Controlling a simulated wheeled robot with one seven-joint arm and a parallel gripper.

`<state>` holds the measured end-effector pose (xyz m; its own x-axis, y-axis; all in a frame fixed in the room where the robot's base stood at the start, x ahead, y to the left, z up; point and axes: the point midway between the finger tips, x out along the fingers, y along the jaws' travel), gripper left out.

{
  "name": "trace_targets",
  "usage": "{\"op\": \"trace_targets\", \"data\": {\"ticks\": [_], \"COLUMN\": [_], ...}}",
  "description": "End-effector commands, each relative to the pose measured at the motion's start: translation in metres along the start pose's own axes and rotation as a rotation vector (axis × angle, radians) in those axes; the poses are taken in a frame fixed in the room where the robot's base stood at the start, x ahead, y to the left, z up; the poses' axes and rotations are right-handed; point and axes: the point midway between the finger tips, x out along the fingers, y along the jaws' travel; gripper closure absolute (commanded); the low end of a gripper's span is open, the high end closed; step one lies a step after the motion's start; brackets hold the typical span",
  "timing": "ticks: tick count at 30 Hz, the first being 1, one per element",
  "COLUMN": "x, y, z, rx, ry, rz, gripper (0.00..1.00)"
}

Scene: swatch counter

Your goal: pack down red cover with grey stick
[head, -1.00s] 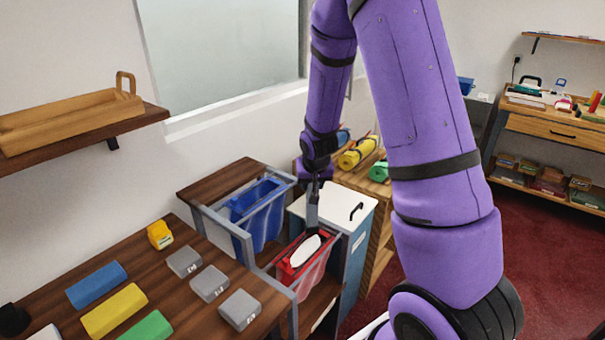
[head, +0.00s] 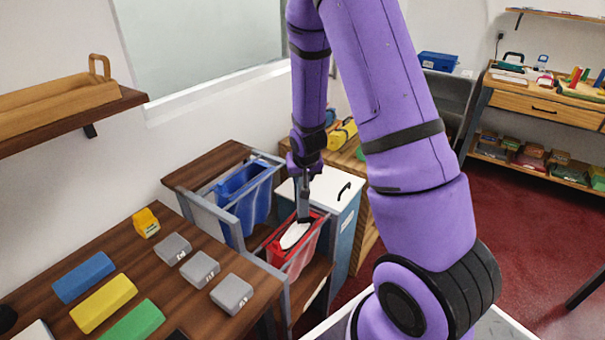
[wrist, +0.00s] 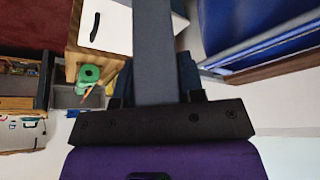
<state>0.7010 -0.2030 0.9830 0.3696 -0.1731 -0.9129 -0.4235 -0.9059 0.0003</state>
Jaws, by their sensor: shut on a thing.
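My gripper (head: 304,180) is shut on the grey stick (head: 304,205), which hangs down, nearly upright, over the red bin (head: 284,259). In the wrist view the stick (wrist: 154,50) runs up from between the jaws (wrist: 155,98). The stick's lower end is at the bin's open top, beside or on a white oval piece (head: 295,235). I cannot tell whether they touch. A red cover cannot be told apart from the red bin.
A blue bin (head: 243,200) stands left of the red one, and a white-topped cabinet (head: 330,190) right of it. Grey blocks (head: 200,269) and coloured blocks lie on the wooden counter (head: 150,255). A wooden shelf (head: 120,98) is at left.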

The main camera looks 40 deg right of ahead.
Motion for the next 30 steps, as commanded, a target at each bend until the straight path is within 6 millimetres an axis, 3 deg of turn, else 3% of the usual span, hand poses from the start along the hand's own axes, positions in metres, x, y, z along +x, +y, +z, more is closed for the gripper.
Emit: {"op": "trace_targets", "data": {"ticks": [11, 30], "x": [0.000, 0.022], "y": [0.000, 0.000], "z": [0.000, 0.010], "rx": [0.000, 0.000], "ry": [0.000, 0.000], "rz": [0.000, 0.000], "gripper": [0.83, 0.83]}}
